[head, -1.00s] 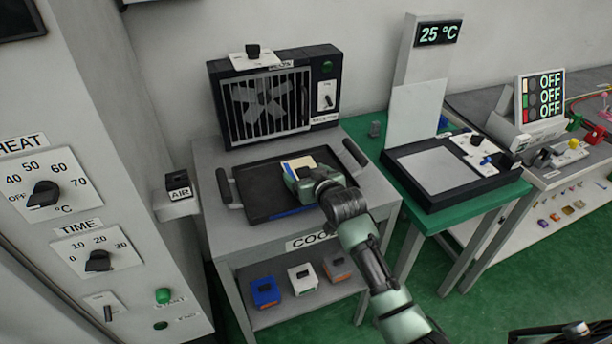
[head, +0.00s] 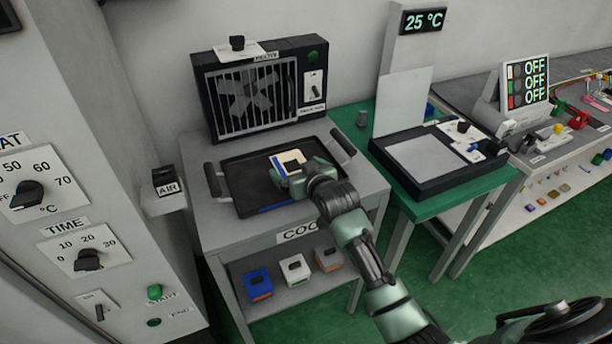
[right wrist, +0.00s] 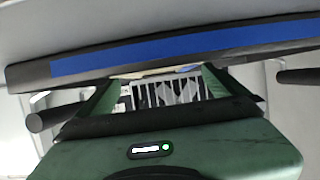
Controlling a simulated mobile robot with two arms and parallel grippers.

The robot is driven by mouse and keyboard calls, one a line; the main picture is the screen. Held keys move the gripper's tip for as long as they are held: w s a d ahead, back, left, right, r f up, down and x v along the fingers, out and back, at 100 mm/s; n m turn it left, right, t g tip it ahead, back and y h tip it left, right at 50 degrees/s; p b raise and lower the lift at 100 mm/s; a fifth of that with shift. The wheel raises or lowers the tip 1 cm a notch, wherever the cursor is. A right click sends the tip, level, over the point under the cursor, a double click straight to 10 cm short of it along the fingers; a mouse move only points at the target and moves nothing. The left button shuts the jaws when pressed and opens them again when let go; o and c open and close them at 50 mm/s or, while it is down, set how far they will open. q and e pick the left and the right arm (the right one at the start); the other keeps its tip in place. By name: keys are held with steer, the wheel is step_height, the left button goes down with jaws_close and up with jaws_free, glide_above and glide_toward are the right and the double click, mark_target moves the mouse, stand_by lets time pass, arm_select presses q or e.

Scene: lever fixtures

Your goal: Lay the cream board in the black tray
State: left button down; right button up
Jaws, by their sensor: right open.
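The cream board (head: 288,158), a small pale piece with a darker patch in its middle, is over the right part of the black tray (head: 243,185). It looks flat on the tray floor, but contact is hard to tell. My right gripper (head: 296,172) is open at the board's near side and hides part of it. In the right wrist view, the open fingers (right wrist: 158,84) are below the tray edge with its blue strip (right wrist: 185,48), and only a thin sliver of the board shows there. My left gripper is not in view.
The tray has handles on both sides and stands on a grey cart (head: 225,228) before a fan unit (head: 262,90). A green table with a black-framed fixture (head: 430,160) stands to the right. A control cabinet (head: 75,200) with dials is close on the left.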

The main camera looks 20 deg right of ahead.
steer(key=v, duration=1)
steer(key=shift+s+r, duration=0.15)
steer(key=shift+r, duration=0.05)
